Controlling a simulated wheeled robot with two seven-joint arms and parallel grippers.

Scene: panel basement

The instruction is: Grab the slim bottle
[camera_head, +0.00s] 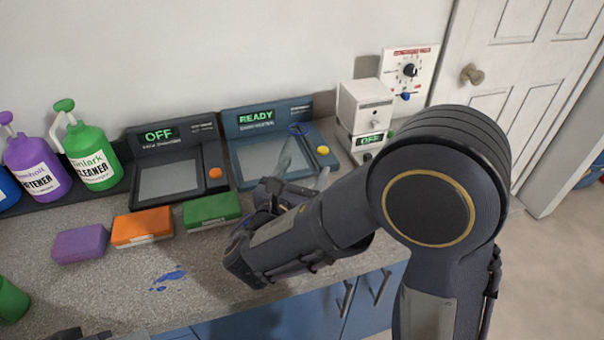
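No bottle in view is clearly the slim one. A purple softener bottle (37,168) and a green cleaner bottle (92,155) stand upright on the ledge at the back left. A blue bottle (6,190) is cut off by the left edge. My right arm crosses the counter from the right. Its gripper (298,172) is over the front of the READY device, far from the bottles, and is partly hidden by my wrist. Whether its fingers are open is unclear. Only a dark piece, perhaps my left gripper (72,334), shows at the bottom left edge.
Purple (80,243), orange (142,227) and green (211,210) sponges line the counter (215,270). Behind them are an OFF panel (168,178) and the READY panel (252,118). A blue smear (168,278) and green object (10,300) are in front.

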